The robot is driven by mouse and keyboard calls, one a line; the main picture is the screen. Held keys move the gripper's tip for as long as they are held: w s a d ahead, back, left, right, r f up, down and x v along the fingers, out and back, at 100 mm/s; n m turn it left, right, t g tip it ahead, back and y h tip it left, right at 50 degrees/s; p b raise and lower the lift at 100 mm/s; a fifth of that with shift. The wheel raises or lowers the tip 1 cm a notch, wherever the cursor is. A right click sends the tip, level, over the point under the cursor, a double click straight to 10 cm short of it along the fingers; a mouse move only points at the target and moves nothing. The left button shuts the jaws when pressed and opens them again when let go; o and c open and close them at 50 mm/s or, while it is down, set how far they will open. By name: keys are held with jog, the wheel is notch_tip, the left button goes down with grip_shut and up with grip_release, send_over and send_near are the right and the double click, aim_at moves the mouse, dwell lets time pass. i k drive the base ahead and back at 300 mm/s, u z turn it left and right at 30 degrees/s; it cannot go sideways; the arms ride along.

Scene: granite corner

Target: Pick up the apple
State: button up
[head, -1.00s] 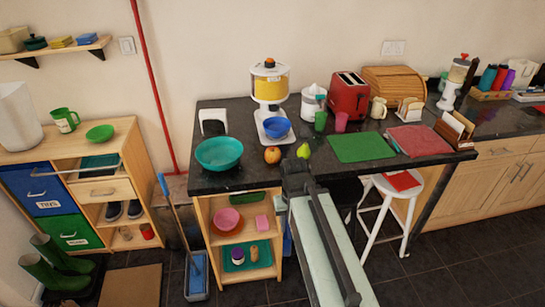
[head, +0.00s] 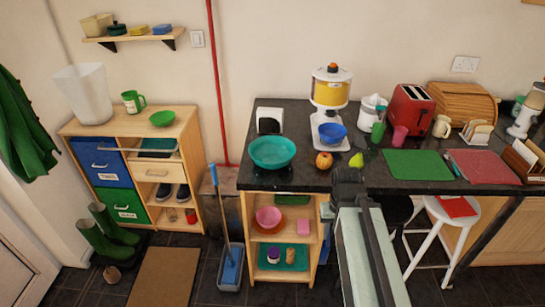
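The apple (head: 324,160), red and yellow, sits on the dark granite counter (head: 300,182) between the teal bowl and the green pear. My arm reaches up from the bottom of the head view. Its end, my gripper (head: 348,178), is near the counter's front edge, just below and right of the apple in the picture. I see no fingers clearly, so whether it is open or shut does not show. The apple is in full view and apart from my gripper.
The teal bowl (head: 272,152) is left of the apple, the pear (head: 357,160) close on its right. A blue bowl (head: 332,133) on the white dispenser (head: 330,95) stands behind. A green mat (head: 418,164) lies to the right. A white stool (head: 452,225) stands below the counter.

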aim_at(325, 160)
jog(key=u, duration=3.95)
jog(key=k, duration=1.85)
jog(key=z, duration=1.1)
jog(key=i, duration=1)
